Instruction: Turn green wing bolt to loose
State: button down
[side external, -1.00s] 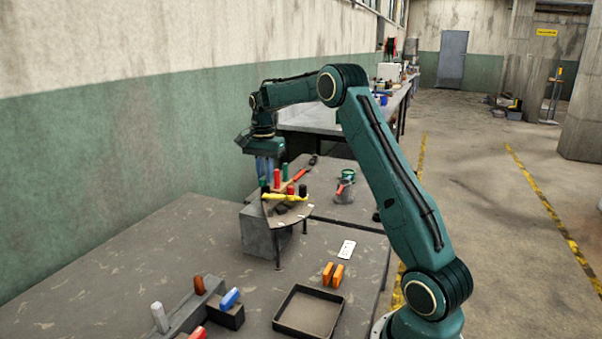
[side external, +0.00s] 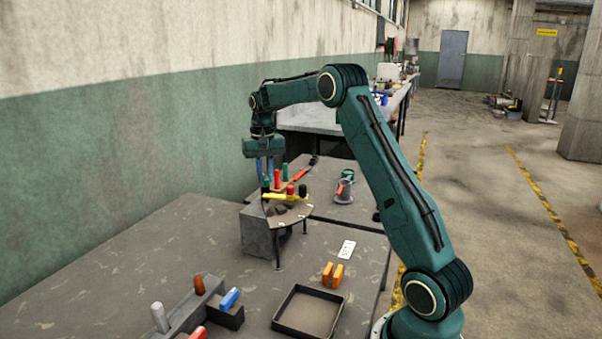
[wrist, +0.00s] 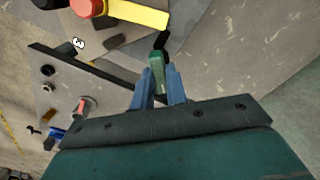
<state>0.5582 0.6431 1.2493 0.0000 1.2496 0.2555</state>
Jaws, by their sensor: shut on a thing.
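The green wing bolt (wrist: 157,72) shows in the wrist view between the two blue fingers of my gripper (wrist: 159,84), which is shut on it. In the side external view my gripper (side external: 265,168) points down at the far left end of the small stand. A green upright piece (side external: 284,173) shows just right of the fingers there. The fingers' contact with the bolt is too small to make out in that view.
A yellow bar (side external: 287,197) with red and black knobs lies over the stand's plate (side external: 298,214), close to my fingers. A black tray (side external: 308,312), orange blocks (side external: 333,273) and a white card (side external: 347,249) are nearer. The table's left side is mostly clear.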

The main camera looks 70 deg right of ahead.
aim_at(265, 176)
jog(key=n, duration=0.4)
jog(key=shift+n, duration=0.4)
jog(key=n, duration=0.4)
jog(key=shift+n, duration=0.3)
jog(key=shift+r, duration=0.1)
jog(key=c, duration=1.4)
grip_release()
jog(key=shift+r, duration=0.1)
notch_tip(265, 176, up, 14)
jog(key=shift+f, duration=0.25)
